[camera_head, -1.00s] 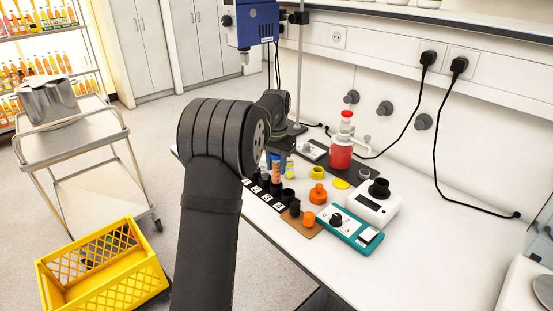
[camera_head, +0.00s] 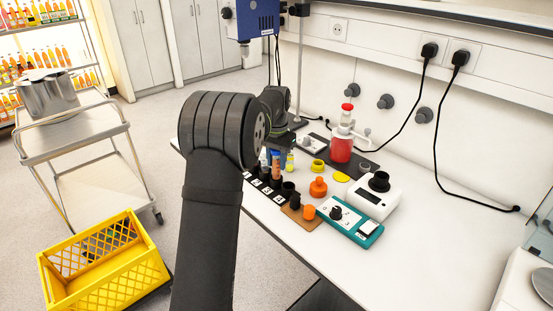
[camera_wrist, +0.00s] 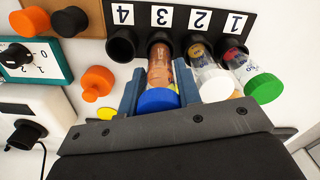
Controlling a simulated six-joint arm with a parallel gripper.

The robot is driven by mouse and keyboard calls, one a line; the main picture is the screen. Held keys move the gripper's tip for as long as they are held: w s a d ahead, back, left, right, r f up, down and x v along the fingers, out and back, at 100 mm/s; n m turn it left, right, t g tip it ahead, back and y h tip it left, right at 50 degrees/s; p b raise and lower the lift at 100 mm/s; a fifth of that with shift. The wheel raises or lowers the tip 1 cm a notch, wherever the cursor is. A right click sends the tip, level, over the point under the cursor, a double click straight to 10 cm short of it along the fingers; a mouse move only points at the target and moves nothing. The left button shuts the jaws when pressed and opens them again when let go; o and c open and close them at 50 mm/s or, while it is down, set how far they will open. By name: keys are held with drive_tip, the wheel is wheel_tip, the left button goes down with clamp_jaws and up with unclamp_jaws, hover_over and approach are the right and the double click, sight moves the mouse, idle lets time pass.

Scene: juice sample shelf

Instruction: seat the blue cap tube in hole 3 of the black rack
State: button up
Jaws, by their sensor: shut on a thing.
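The blue cap tube shows its blue cap (camera_wrist: 158,100) and orange-brown body (camera_wrist: 160,66) in the wrist view. My gripper (camera_wrist: 158,82) is shut on it just beyond the cap. The tube's far end is at the mouth of hole 3 (camera_wrist: 160,37) of the black rack (camera_wrist: 185,6), in line with it; how deep it sits cannot be told. The head view shows the orange-brown body (camera_head: 276,172) upright at the rack. My arm hides most of my gripper there.
A white-capped tube (camera_wrist: 214,88) in hole 2 and a green-capped tube (camera_wrist: 264,88) in hole 1 stand close beside my gripper. Hole 4 (camera_wrist: 122,43) is empty. An orange stoppered piece (camera_wrist: 96,82) and a teal device (camera_head: 349,221) are nearby.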

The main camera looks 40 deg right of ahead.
drive_tip(key=shift+f, duration=1.5)
idle(0.3)
drive_tip(key=o, duration=1.1)
drive_tip(key=shift+r, duration=0.15)
wheel_tip(320, 180, up, 17)
drive_tip(key=shift+r, duration=0.1)
wheel_tip(320, 180, down, 11)
drive_tip(key=shift+r, duration=0.1)
